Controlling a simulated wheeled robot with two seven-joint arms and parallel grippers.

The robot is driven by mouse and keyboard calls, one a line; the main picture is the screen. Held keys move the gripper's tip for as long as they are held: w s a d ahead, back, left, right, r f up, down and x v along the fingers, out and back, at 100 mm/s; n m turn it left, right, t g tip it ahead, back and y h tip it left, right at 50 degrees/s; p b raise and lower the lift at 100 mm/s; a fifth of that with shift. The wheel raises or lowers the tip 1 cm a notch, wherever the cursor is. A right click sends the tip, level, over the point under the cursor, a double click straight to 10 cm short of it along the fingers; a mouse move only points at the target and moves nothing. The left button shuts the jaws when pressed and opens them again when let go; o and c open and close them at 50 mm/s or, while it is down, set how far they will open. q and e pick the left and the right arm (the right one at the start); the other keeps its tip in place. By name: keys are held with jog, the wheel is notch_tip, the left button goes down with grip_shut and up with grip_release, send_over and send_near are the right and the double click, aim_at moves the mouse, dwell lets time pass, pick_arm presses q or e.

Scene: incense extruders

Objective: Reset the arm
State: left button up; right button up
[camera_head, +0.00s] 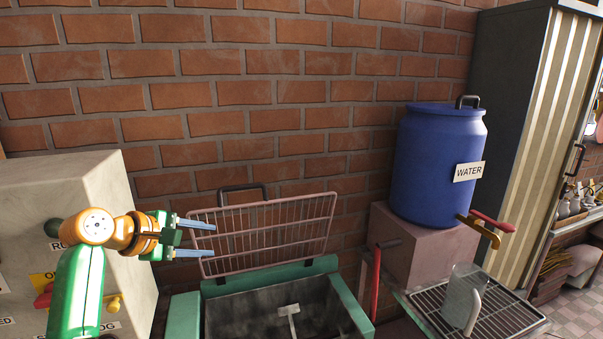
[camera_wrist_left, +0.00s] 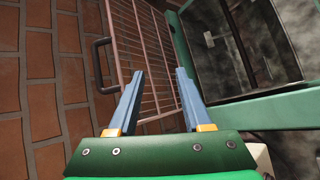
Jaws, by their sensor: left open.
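My left gripper (camera_head: 212,239) comes in from the left in the head view. Its two blue fingers point right, spread apart with nothing between them. In the left wrist view the open fingers (camera_wrist_left: 159,100) also show empty. Behind and beside the fingers is a raised wire-grid lid (camera_head: 262,232) with a dark handle, leaning up near the brick wall; it also shows in the left wrist view (camera_wrist_left: 140,50). I cannot tell whether a finger touches the lid. My right gripper is not in view.
A green open-topped bin (camera_head: 187,318) stands below the lid, with a pale T-shaped piece (camera_head: 289,310) inside. A grey cabinet (camera_head: 60,190) is at left. A blue water barrel (camera_head: 436,165) stands on a block (camera_head: 400,248); a pitcher (camera_head: 458,296) stands on a wire rack (camera_head: 510,318).

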pick_arm(q)
jog(key=s+d+f+m+g+y, duration=0.15)
jog(key=s+f+m, duration=0.45)
jog(key=f, duration=0.6)
jog(key=s+d+f+m+g+y, duration=0.1)
jog(key=s+f+m+g+y, duration=0.15)
jog(key=s+f, duration=0.75)
jog(key=s+f+m+g+y, duration=0.1)
jog(key=s+f+m, duration=0.3)
jog(key=s, duration=0.5)
jog(key=s+f+m+g+y, duration=0.1)
jog(key=s+f+m, duration=0.35)
jog(key=s, duration=0.35)
notch_tip(320, 180, down, 18)
jog(key=s+m+g+b, duration=0.1)
jog(key=s, duration=0.2)
jog(key=s+a+f+g+b, duration=0.1)
jog(key=s+f, duration=1)
jog(key=s, duration=0.1)
jog(key=shift+a, duration=0.2)
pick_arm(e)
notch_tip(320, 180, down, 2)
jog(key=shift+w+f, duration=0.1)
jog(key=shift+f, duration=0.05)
